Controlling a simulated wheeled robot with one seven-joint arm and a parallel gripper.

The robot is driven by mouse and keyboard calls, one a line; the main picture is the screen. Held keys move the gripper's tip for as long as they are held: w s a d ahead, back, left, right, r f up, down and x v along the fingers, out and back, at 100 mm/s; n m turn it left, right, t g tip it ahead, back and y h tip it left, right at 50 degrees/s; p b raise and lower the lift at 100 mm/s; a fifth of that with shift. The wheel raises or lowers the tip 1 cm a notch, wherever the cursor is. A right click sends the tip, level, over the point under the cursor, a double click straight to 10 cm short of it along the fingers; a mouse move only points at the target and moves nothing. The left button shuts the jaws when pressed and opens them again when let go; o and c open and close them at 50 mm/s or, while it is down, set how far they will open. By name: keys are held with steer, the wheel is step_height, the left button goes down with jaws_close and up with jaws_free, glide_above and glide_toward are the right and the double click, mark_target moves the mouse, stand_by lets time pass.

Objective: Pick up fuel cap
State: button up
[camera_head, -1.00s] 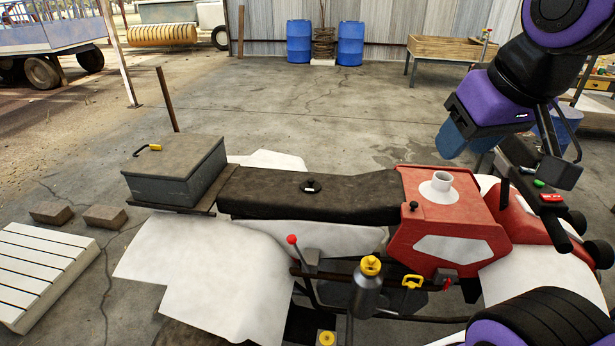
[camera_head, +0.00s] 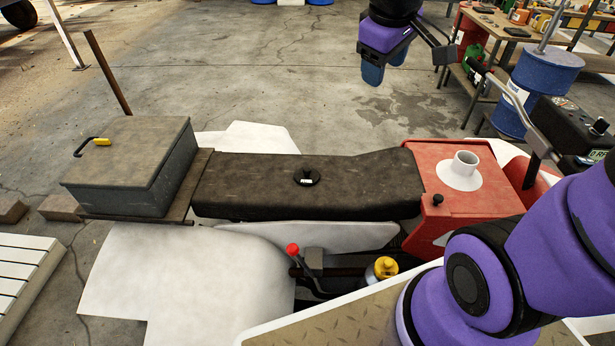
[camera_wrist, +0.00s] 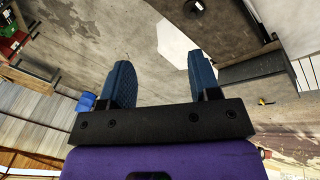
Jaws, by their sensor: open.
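The fuel cap (camera_head: 307,177), a small black disc with a raised knob and a pale label, lies on the dark seat (camera_head: 240,185) of the red and white vehicle. It also shows in the wrist view as a dark round piece (camera_wrist: 193,6) at the top edge. The white filler neck (camera_head: 463,170) stands uncovered on the red tank (camera_head: 435,165). My gripper (camera_head: 383,70) is open and empty, with blue fingers, in the air beyond the seat and right of the cap. Its fingers (camera_wrist: 161,72) are spread apart in the wrist view.
A grey box (camera_head: 135,165) with a yellow-handled tool stands left of the seat. A red-knobbed lever (camera_head: 292,250) and a yellow-topped bottle (camera_head: 384,268) are in front. A blue drum (camera_head: 525,95) and a workbench (camera_head: 490,25) stand at the back right. The floor behind is open.

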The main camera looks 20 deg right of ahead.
steer(key=w+f+n, duration=0.2)
steer(key=w+f, duration=0.3)
steer(key=w, duration=0.1)
steer(key=n+g+y, duration=0.3)
steer(key=n+y, duration=0.1)
steer(key=n, duration=0.5)
glide_toward(307, 168)
steer(key=f, duration=0.5)
steer(key=shift+s+a+f, duration=0.1)
steer(key=shift+s, duration=0.25)
steer(key=shift+w+a+f, duration=0.1)
steer(key=shift+a+f, duration=0.15)
steer(key=shift+f, duration=0.6)
steer(key=shift+w+a+f, duration=0.1)
steer(key=shift+a+f, duration=0.1)
steer(key=shift+f, duration=0.6)
steer(key=shift+w+a+f, duration=0.15)
steer(key=shift+a+f, duration=0.1)
steer(key=shift+f, duration=0.6)
steer(key=c, duration=1)
steer(key=shift+r, duration=0.1)
